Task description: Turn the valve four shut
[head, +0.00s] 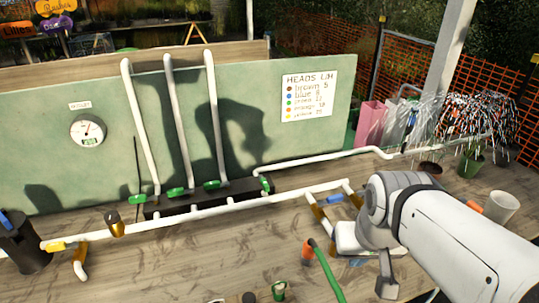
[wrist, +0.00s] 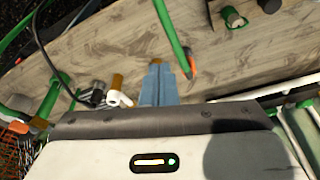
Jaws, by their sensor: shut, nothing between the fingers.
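A white pipe manifold runs along a dark block (head: 160,207) on the wooden bench. Green valve handles sit on it: a left one (head: 138,199), a second (head: 178,191), a third (head: 212,185) and a right one (head: 266,185) by the pipe leading right. No valve numbers are legible, so I cannot tell for certain which is four. My gripper (wrist: 158,84) shows blue-grey fingers shut together with nothing between them, over the bench in the wrist view. In the head view my arm covers the right front, and its fingers are not clear there. It is apart from the green handles.
Water sprays over a green pot (head: 470,164) at the right. A round gauge (head: 88,131) and a heads sign (head: 307,96) are on the green board. A green hose with an orange end (head: 307,251) lies in front. A white cup (head: 501,207) stands right.

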